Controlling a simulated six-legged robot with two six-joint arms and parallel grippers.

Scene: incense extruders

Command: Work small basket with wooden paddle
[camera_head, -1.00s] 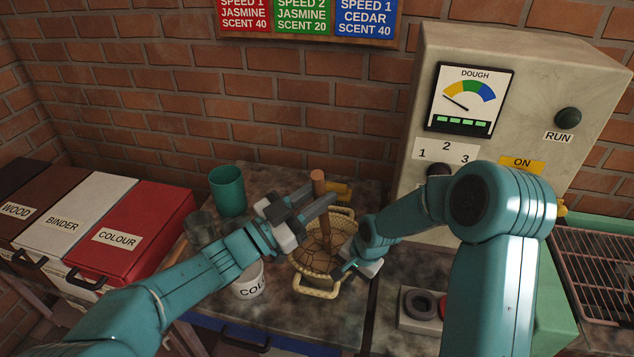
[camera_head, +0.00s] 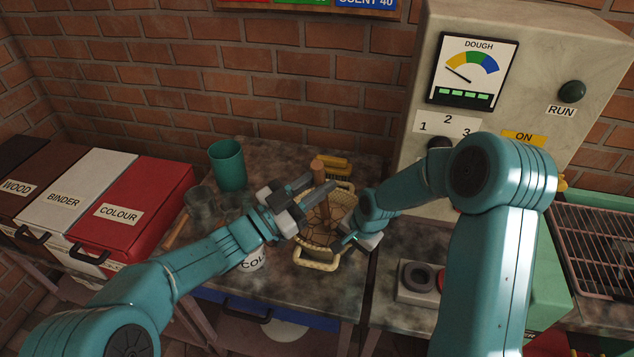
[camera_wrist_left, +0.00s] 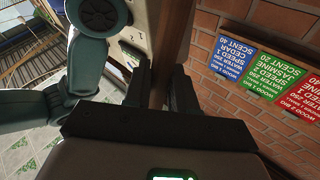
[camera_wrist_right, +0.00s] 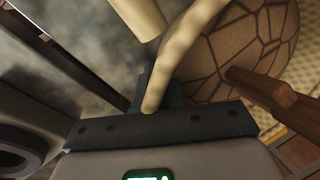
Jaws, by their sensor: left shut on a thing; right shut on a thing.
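A small woven basket (camera_head: 304,246) with two loop handles stands on the stone-topped table and holds cracked brown dough (camera_wrist_right: 225,55). My left gripper (camera_head: 314,191) is shut on the wooden paddle (camera_head: 318,166) above the basket. The paddle stands nearly upright, its lower part down in the basket; whether its tip is sunk in the dough is hidden. The paddle shaft also shows in the right wrist view (camera_wrist_right: 275,97). My right gripper (camera_head: 350,239) is at the basket's right front side, shut on a pale part of the basket (camera_wrist_right: 178,55), apparently a handle.
The control box (camera_head: 505,140) stands right; lidded bins (camera_head: 135,215) stand left.

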